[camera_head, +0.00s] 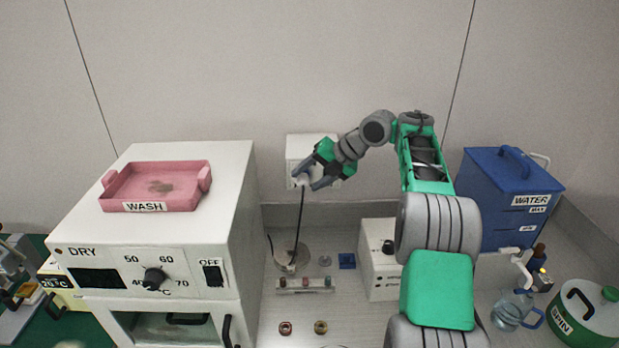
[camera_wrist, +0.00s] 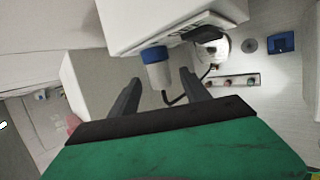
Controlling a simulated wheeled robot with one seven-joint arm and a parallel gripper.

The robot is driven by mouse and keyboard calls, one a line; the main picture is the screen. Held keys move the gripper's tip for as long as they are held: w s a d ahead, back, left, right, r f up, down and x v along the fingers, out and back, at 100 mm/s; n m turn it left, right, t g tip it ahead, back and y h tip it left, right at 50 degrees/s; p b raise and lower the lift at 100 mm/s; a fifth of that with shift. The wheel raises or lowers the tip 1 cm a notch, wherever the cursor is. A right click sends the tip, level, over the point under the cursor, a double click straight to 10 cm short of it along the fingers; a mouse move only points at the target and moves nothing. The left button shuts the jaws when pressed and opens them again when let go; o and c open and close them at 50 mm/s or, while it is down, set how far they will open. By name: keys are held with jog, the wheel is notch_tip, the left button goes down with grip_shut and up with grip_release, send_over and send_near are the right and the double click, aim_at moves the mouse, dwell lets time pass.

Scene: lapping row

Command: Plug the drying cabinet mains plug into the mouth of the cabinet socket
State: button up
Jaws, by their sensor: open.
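The drying cabinet mains plug (camera_wrist: 158,74) is white; a blue collar sits at its upper end, against the white socket box (camera_wrist: 120,18). Whether the collar belongs to the plug or the socket mouth, and how deep the plug sits, I cannot tell. A black cable leaves the plug's lower end; in the head view it hangs down to the bench (camera_head: 300,222). My gripper (camera_wrist: 160,76) is open, its fingers on either side of the plug with gaps visible. In the head view my gripper (camera_head: 305,180) is in front of the socket box (camera_head: 303,146) and hides the mouth.
The white drying cabinet (camera_head: 228,200), with a pink wash tray (camera_head: 195,198) on top, stands to the left. On the bench are a small rack (camera_head: 305,290), a blue block (camera_head: 346,261) and a white instrument box (camera_head: 378,270). A blue water tank (camera_head: 490,200) stands right.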

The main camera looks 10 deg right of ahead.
jog(key=p+v, duration=0.1)
jog(key=v, duration=0.6)
jog(key=shift+s+d+r, duration=0.15)
jog(key=shift+r, duration=0.15)
jog(key=s+a+r+m+h, duration=0.25)
jog(key=s+a+m, duration=0.7)
jog(key=m, duration=0.75)
jog(key=s+d+f+m+h, duration=0.1)
jog(key=s+f+m+h, duration=0.1)
jog(key=s+f+m, duration=0.4)
jog(key=s+d+f+m+h+b, duration=0.1)
jog(key=s+f+m, duration=0.6)
jog(key=s, duration=0.7)
jog(key=d+m+h, duration=0.1)
jog(key=m, duration=0.1)
jog(key=shift+s+f+m+g+h+b, duration=0.2)
jog(key=shift+s+m+g+h+b, duration=0.1)
jog(key=shift+s+h, duration=0.1)
jog(key=shift+c, duration=0.2)
